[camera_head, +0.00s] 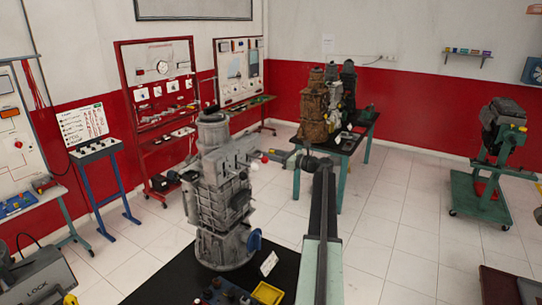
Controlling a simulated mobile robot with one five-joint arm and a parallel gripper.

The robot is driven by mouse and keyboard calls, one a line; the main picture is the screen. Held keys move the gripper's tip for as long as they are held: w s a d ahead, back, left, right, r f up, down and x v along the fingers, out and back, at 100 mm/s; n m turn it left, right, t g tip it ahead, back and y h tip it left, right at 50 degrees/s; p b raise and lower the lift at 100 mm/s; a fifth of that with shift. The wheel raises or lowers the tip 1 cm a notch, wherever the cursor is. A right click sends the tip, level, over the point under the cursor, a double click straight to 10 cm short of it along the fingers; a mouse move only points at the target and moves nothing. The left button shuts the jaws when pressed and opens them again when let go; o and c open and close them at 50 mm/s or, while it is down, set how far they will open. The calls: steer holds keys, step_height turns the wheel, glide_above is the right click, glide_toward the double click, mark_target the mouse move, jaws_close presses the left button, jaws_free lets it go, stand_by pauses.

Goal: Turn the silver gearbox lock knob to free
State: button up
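A silver gearbox (222,195) stands upright on a black-topped table (165,290) at the centre. A small red-tipped part (265,157) sticks out at its upper right, and a blue round part (254,241) sits low on its right side. I cannot tell which part is the lock knob. A grey block (35,285) marked "LOCK" with a yellow piece (70,299) shows at the lower left, partly cut off. My arm reaches up from the bottom centre. My gripper (305,161) is a small dark shape right of the gearbox's top; its fingers are too small to read.
A yellow tray (267,293), a white label card (269,263) and small dark knobbed items (225,292) lie at the gearbox's foot. A brown engine (314,110) stands on a green table (345,150) behind. A green engine stand (482,195) is at right. Tiled floor is clear between.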

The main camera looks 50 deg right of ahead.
steer(key=shift+c, duration=0.3)
jaws_close()
stand_by(1.1)
